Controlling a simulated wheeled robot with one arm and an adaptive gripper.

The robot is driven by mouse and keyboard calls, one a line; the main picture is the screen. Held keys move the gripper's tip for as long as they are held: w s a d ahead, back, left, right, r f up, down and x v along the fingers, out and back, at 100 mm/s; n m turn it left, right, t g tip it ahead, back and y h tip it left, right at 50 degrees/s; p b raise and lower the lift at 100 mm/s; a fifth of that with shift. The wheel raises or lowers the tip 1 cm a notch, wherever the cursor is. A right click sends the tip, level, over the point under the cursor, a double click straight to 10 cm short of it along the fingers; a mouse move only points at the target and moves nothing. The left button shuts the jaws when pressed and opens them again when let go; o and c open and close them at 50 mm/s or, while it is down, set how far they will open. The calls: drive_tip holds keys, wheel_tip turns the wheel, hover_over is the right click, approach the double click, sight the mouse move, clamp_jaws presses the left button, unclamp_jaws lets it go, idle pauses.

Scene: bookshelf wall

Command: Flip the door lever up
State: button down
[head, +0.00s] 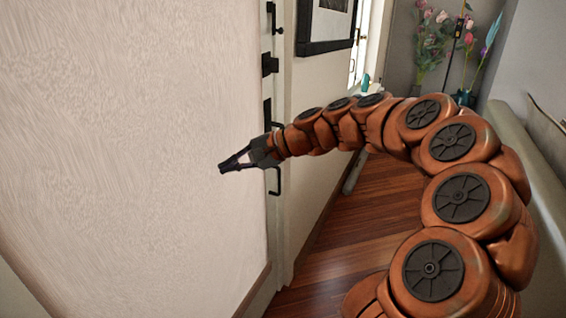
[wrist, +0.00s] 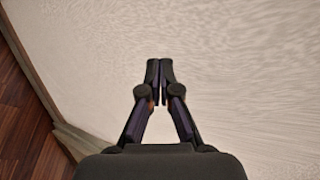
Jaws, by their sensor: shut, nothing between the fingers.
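A narrow white door edge or frame (head: 280,225) stands left of centre in the head view, beyond the near wall's corner. It carries several black fittings: an upper one (head: 272,18), a block-like one (head: 269,65), and a handle-like bar (head: 276,182) lower down, partly hidden behind my wrist. I cannot tell which of these is the lever. My gripper (head: 224,168) is shut and empty in front of the pale wall, left of the fittings. In the wrist view its fingertips (wrist: 159,72) meet, with only wall beyond; no lever shows there.
The pale textured wall (head: 120,130) fills the left side, close to my gripper. A black-framed picture (head: 326,25) hangs beyond the door fittings. Flowers (head: 432,45) stand at the back. A pale sofa-like edge (head: 528,150) lies at right. Wooden floor (head: 345,225) is open between.

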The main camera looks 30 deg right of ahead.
drive_tip(key=w+d+f+m+t+h+b, duration=0.1)
drive_tip(key=d+f+m+t, duration=0.1)
drive_tip(key=d, duration=0.7)
drive_tip(key=w+d+f+m+t+h+b, duration=0.1)
drive_tip(key=d+f+m+t+h+b, duration=0.1)
drive_tip(key=d+m, duration=0.3)
drive_tip(key=w+d+f+m+t+h+b, duration=0.1)
drive_tip(key=w+d+f+m+t, duration=0.1)
drive_tip(key=d, duration=1.1)
wheel_tip(320, 180, down, 2)
drive_tip(key=shift+d+f+m+t+h, duration=0.15)
drive_tip(key=shift+d+m+t+h, duration=0.25)
drive_tip(key=shift+m+t, duration=0.25)
drive_tip(key=w+a+b, duration=0.1)
drive_tip(key=w+a, duration=0.5)
drive_tip(key=w, duration=0.1)
drive_tip(key=shift+w+r, duration=0.25)
drive_tip(key=shift+r, duration=0.2)
